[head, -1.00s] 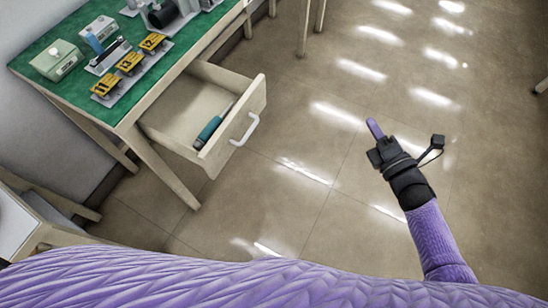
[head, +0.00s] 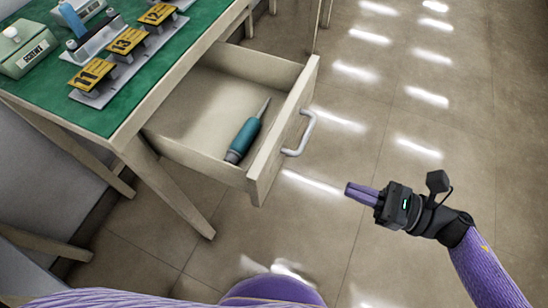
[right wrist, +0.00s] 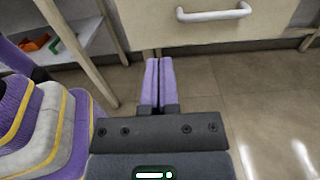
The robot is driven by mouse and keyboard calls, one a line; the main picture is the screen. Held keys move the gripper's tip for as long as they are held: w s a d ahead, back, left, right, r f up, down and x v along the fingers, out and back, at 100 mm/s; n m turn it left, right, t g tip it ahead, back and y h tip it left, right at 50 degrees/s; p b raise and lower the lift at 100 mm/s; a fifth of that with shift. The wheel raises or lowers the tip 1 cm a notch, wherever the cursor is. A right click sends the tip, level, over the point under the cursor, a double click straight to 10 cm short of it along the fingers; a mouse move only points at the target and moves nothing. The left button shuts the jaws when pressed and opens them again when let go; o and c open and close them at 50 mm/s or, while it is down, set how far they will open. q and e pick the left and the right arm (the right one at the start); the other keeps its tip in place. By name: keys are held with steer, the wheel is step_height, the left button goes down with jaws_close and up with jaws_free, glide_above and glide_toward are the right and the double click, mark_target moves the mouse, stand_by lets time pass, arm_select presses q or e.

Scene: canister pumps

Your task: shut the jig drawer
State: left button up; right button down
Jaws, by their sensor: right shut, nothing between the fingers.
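The jig drawer (head: 215,110) is pulled out from under the green-topped table. A teal-handled tool (head: 246,135) lies inside it. Its front panel has a pale bar handle (head: 303,136), which also shows at the top of the right wrist view (right wrist: 214,13). My right gripper (head: 348,191) is shut and empty, with its purple fingers together. It is to the right of the drawer front, apart from the handle, and its fingers point left toward the drawer. In the right wrist view its fingertips (right wrist: 158,60) show below and left of the handle. My left gripper is not in view.
The green-topped table (head: 100,120) carries yellow numbered tags (head: 127,40) on a grey rack and a pale green box (head: 28,48). A table leg (head: 165,185) stands below the drawer. The floor (head: 420,120) to the right is clear.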

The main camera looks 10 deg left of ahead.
mark_target(275, 160)
steer(key=b+x, duration=0.1)
steer(key=x, duration=1.1)
steer(key=shift+w+a, duration=0.15)
steer(key=shift+a, duration=0.2)
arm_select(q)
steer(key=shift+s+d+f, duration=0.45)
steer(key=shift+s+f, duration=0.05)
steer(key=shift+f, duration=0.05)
arm_select(e)
steer(key=shift+a, duration=0.1)
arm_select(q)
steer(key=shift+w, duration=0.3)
